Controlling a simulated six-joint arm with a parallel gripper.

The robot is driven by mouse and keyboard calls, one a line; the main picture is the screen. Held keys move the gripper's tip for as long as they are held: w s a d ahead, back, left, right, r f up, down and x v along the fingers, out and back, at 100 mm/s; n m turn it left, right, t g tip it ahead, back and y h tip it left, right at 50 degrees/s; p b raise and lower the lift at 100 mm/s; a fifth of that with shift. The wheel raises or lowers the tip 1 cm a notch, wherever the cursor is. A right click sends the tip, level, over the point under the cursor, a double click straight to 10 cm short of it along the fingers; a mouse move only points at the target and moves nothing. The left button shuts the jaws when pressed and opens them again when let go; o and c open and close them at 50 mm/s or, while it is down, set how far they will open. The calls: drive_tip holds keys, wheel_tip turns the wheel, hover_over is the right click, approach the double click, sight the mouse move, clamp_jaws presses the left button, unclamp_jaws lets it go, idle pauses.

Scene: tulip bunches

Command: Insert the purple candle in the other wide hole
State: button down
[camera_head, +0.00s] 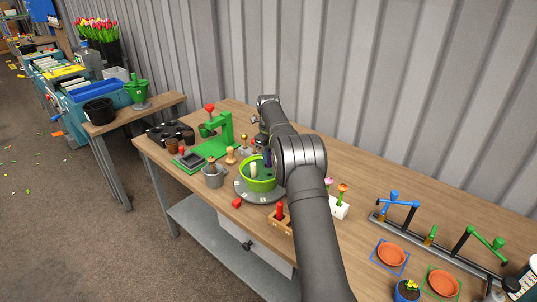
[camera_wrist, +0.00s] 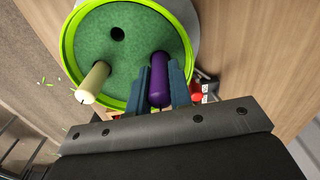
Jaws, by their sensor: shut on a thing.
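The purple candle (camera_wrist: 160,82) is between the two fingers of my gripper (camera_wrist: 161,70), which is shut on it over the green foam (camera_wrist: 120,60) in the wrist view. I cannot tell whether its lower end is in a hole or above the foam. The lime-green bowl (camera_wrist: 68,50) surrounds the foam. A cream candle (camera_wrist: 94,82) stands in the foam to the left, apart from my gripper. One dark open hole (camera_wrist: 117,33) shows further back. In the head view, the purple candle (camera_head: 267,158) is over the right side of the bowl (camera_head: 258,186), partly hidden by my arm.
The bowl sits on a grey round base (camera_head: 262,197). A wooden block with a red piece (camera_head: 279,220) is in front. A white flower holder (camera_head: 340,208) is right of my arm.

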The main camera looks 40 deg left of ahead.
drive_tip(key=shift+f, duration=0.85)
drive_tip(key=c, duration=1.2)
unclamp_jaws()
drive_tip(key=shift+r, duration=0.15)
wheel_tip(320, 180, up, 12)
drive_tip(key=shift+f, duration=0.1)
wheel_tip(320, 180, down, 11)
drive_tip(key=shift+r, duration=0.1)
